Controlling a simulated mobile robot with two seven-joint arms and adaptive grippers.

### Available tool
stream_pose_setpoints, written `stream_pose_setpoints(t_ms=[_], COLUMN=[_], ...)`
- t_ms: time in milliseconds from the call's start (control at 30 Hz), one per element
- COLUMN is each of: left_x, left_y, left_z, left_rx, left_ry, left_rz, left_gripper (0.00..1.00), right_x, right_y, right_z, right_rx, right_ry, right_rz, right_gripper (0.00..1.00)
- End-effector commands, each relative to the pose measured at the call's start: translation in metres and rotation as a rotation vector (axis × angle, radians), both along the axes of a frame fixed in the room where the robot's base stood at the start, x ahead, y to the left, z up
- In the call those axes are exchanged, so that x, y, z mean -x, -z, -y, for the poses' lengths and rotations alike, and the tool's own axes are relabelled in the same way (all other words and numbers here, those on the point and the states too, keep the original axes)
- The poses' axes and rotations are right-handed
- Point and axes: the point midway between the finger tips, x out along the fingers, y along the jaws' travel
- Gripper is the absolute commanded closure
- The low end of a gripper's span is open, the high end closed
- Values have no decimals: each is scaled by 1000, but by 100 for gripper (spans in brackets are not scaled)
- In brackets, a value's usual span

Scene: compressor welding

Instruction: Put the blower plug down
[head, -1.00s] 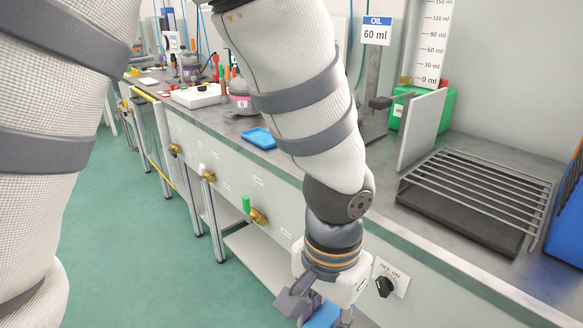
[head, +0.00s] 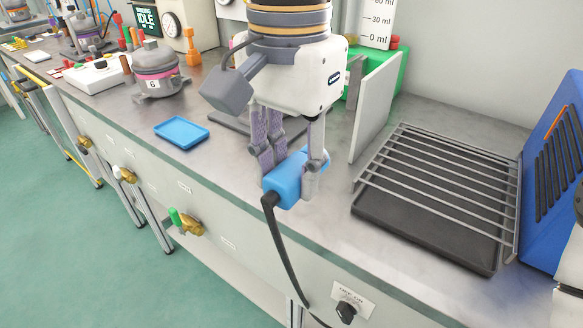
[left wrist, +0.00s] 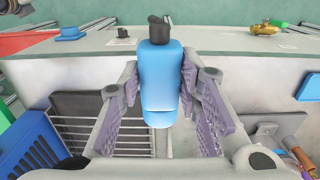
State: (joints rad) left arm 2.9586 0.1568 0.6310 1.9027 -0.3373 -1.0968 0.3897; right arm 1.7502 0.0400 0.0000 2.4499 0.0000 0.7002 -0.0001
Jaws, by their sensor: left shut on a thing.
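My left gripper (head: 291,172) is shut on the blue blower plug (head: 285,188). It holds the plug at the counter's front part, left of the wire rack. A black cord (head: 284,245) hangs from the plug's near end, over the counter's front. In the left wrist view the plug (left wrist: 160,88) lies between the two purple-padded fingers, its black cord end away from the palm. I cannot tell whether the plug touches the counter (head: 225,185).
A wire rack over a dark plate (head: 435,225) lies to the right, with a blue slatted box (head: 560,170) beyond it. A pale upright panel (head: 374,105) stands behind the gripper. A small blue tray (head: 181,132) and a grey compressor (head: 158,75) are left. A black knob (head: 346,311) is on the front.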

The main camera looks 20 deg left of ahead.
Motion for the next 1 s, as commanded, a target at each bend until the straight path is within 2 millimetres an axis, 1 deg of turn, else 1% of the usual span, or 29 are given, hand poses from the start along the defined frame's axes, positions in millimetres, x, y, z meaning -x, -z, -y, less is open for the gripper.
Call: stream_pose_setpoints(t_ms=[100,233,267,300,400,667,800,1000], left_x=[-33,-72,-80,-87,-103,-123,-121,-122], left_y=[16,35,41,52,74,101,125,125], left_z=[-12,-26,-30,-32,-38,-46,-46,-45], left_rx=[-6,2,1,1,0,-1,-2,-1], left_ry=[-5,-4,-4,-3,-3,-2,0,-2], left_rz=[5,0,1,-1,-2,-2,3,9], left_gripper=[100,100,100,100,100,100,100,100], right_x=[1,2,2,2,5,13,13,12], right_y=[0,1,1,1,5,12,11,11], right_z=[0,0,0,0,0,0,0,0], right_rx=[0,0,0,0,0,0,0,0], right_ry=[0,0,0,0,0,0,0,0], right_rz=[-2,-5,-5,-5,-20,-49,-48,-46], right_gripper=[67,67,67,67,67,67,67,67])
